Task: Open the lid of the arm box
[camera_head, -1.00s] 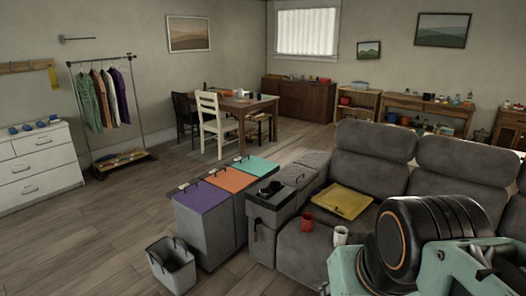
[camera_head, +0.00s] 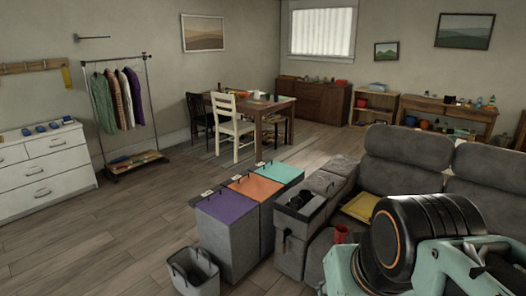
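The arm box is the grey sofa armrest (camera_head: 291,252), right of the coloured-lid bins. Its front top has a dark recessed section (camera_head: 297,201), with small details too small to tell. Behind that, a grey lid panel (camera_head: 325,182) with a small dark handle lies flat and looks shut. My arm fills the lower right of the view, over the sofa seat. My gripper is not visible, so its opening and contents cannot be seen.
Bins with purple (camera_head: 226,206), orange (camera_head: 256,187) and teal (camera_head: 279,173) lids stand left of the armrest. An open grey basket (camera_head: 194,270) stands before them. A red mug (camera_head: 341,235) and yellow cushion (camera_head: 361,206) are on the sofa (camera_head: 400,157). The left floor is clear.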

